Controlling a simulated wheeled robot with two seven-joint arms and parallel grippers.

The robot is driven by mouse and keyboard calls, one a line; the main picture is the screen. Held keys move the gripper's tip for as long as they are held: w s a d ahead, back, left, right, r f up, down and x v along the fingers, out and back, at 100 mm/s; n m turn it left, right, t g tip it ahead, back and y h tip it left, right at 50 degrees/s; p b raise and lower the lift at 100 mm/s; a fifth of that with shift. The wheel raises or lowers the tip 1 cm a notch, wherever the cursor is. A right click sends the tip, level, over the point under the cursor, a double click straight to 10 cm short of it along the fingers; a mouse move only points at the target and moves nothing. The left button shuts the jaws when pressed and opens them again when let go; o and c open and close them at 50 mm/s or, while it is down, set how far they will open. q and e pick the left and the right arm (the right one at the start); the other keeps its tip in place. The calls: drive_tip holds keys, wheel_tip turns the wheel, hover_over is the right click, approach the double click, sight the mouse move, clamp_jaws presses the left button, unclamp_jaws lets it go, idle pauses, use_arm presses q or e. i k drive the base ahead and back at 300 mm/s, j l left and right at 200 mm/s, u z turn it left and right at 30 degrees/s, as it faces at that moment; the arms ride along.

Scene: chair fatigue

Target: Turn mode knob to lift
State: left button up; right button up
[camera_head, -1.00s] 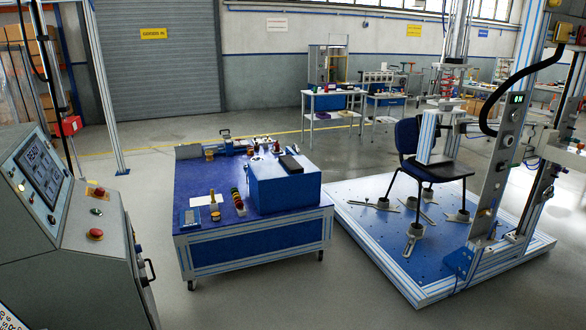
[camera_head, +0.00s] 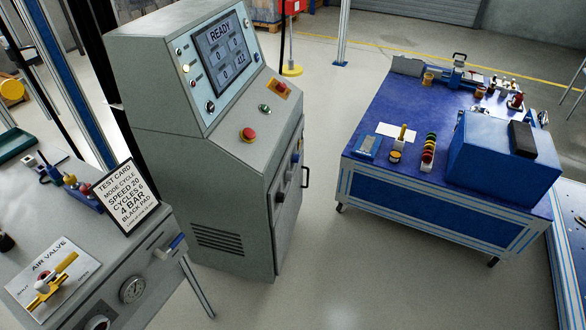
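The grey control console (camera_head: 215,150) stands left of centre in the head view. Its sloped face carries a screen (camera_head: 226,53) reading READY above several number boxes. A dark round knob (camera_head: 210,106) sits below the screen's left corner; its label and pointer are too small to read, so I cannot tell if it is the mode knob. Small lamps or buttons line the screen's left side. A red mushroom button (camera_head: 248,134), a green button (camera_head: 264,108) and a red-orange button (camera_head: 282,88) are on the lower ledge. Neither of my grippers is in view.
A blue cart (camera_head: 400,200) stands right. Dark handles project from the console's right side. Floor between console and cart is clear.

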sight(280, 198)
drive_tip(key=i+l+u, duration=0.15)
drive_tip(key=l+u, duration=0.1)
drive_tip(key=u, duration=0.2)
drive_tip(key=i+l+u, duration=0.1)
drive_tip(key=l+u, duration=0.6)
drive_tip(key=u, duration=0.15)
drive_tip(key=l+u, duration=0.4)
